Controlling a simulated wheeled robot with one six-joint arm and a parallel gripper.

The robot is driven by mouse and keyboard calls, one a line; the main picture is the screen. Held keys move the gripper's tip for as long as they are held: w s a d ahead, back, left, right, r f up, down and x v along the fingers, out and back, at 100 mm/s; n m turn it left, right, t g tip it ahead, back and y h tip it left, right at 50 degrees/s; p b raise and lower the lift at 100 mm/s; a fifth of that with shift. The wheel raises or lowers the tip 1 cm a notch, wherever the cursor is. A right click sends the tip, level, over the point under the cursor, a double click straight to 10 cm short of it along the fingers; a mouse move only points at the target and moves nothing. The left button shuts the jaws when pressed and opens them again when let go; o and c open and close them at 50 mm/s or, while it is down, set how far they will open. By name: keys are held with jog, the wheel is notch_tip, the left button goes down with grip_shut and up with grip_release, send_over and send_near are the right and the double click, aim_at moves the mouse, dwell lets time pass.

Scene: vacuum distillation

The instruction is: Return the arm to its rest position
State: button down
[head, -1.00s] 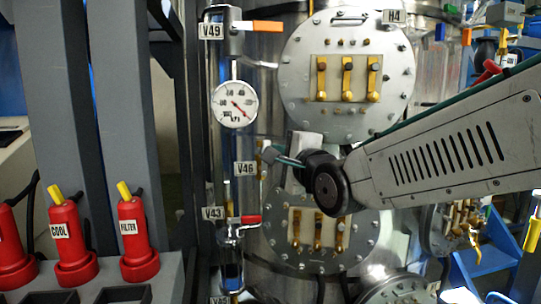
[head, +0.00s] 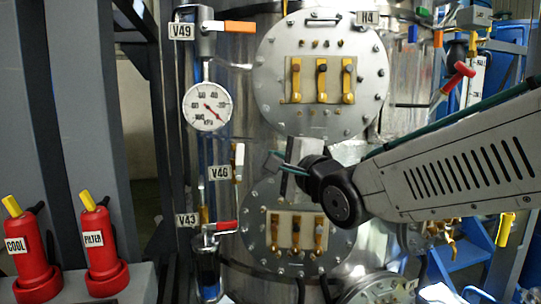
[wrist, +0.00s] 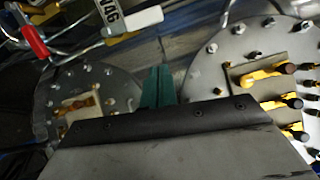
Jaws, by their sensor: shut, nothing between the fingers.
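My arm reaches in from the right in the head view, in front of the metal column. My gripper (head: 274,162) is at its left end, between the upper round flange (head: 322,120) and the lower round flange (head: 338,255). In the wrist view its teal fingers (wrist: 157,88) are together, with nothing between them. The fingers point toward the metal column between two flanges. I cannot tell how far the fingertips are from the column.
Left of my gripper are a gauge (head: 208,106), the V49 orange handle (head: 235,26) and the V43 red handle (head: 226,227). The wrist view shows a red handle (wrist: 34,40) and a white handle (wrist: 135,22). Red bottles labelled COOL (head: 35,262) and FILTER (head: 103,255) stand lower left.

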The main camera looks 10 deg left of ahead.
jog(key=v, duration=0.8)
jog(key=s+d+f+n+g+h, duration=0.35)
jog(key=d+f+n, duration=0.2)
jog(key=f, duration=0.25)
jog(key=s+d+f+n+g+h, duration=0.2)
jog(key=d+f+n+g+h, duration=0.1)
jog(key=d+f+n+h, duration=0.25)
jog(key=s+d+f+g+h, duration=0.1)
jog(key=s+d+f+g, duration=0.1)
jog(key=s+d, duration=0.6)
jog(key=s+d+f+g+h, duration=0.1)
jog(key=s+d+g, duration=0.3)
jog(key=s+d, duration=0.5)
jog(key=shift+s+d+f+n+g, duration=0.2)
jog(key=shift+d+f+n+g, duration=0.2)
jog(key=shift+f, duration=0.45)
jog(key=c, duration=2.1)
grip_release()
jog(key=shift+c, duration=0.2)
